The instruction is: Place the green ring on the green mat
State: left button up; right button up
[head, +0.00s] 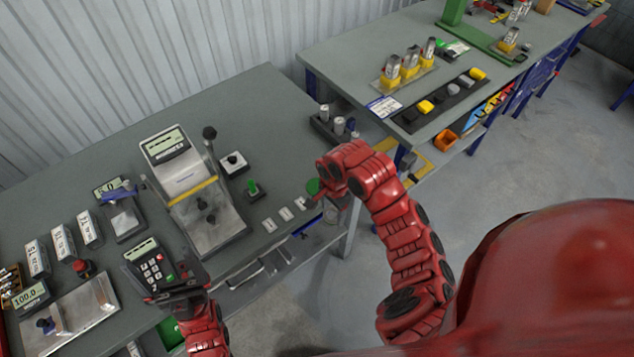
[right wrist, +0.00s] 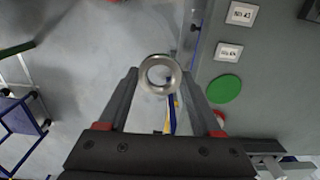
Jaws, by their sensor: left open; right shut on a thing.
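The green mat (head: 313,186) is a flat round disc near the front right edge of the grey table. It also shows in the right wrist view (right wrist: 225,89), to the right of my right gripper (right wrist: 160,76). In the right wrist view the ring appears over the floor, beside the table edge and apart from the mat. In the head view my right gripper (head: 326,198) is by the table edge, partly hidden. My left gripper (head: 172,298) is open near a keypad device.
White labels (head: 285,214) lie in a row left of the mat. A green-topped part (head: 252,188), a black-knobbed box (head: 233,163) and a metal test stand (head: 205,205) stand farther left. A dark holder with metal cylinders (head: 337,127) stands behind the mat.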

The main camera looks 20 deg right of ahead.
jog(key=w+b, duration=0.3)
jog(key=w, duration=0.1)
jog(key=w+f+b, duration=0.1)
jog(key=w+b, duration=0.2)
jog(key=w, duration=0.1)
jog(key=w+f+b, duration=0.1)
jog(key=w+b, duration=0.2)
jog(key=w, duration=0.2)
jog(key=shift+d+f, duration=0.1)
jog(key=shift+f, duration=0.1)
jog(key=shift+w+r+b, duration=0.2)
jog(key=shift+w+b, duration=0.4)
jog(key=shift+w, duration=0.05)
jog(key=shift+w+b, duration=0.2)
jog(key=shift+b, duration=0.1)
jog(key=shift+s+f+p, duration=0.1)
jog(key=shift+s+p, duration=0.05)
jog(key=shift+p, duration=0.7)
notch_tip(320, 180, down, 2)
jog(key=shift+f+p, duration=0.2)
jog(key=shift+p, duration=0.45)
jog(key=shift+f, duration=0.3)
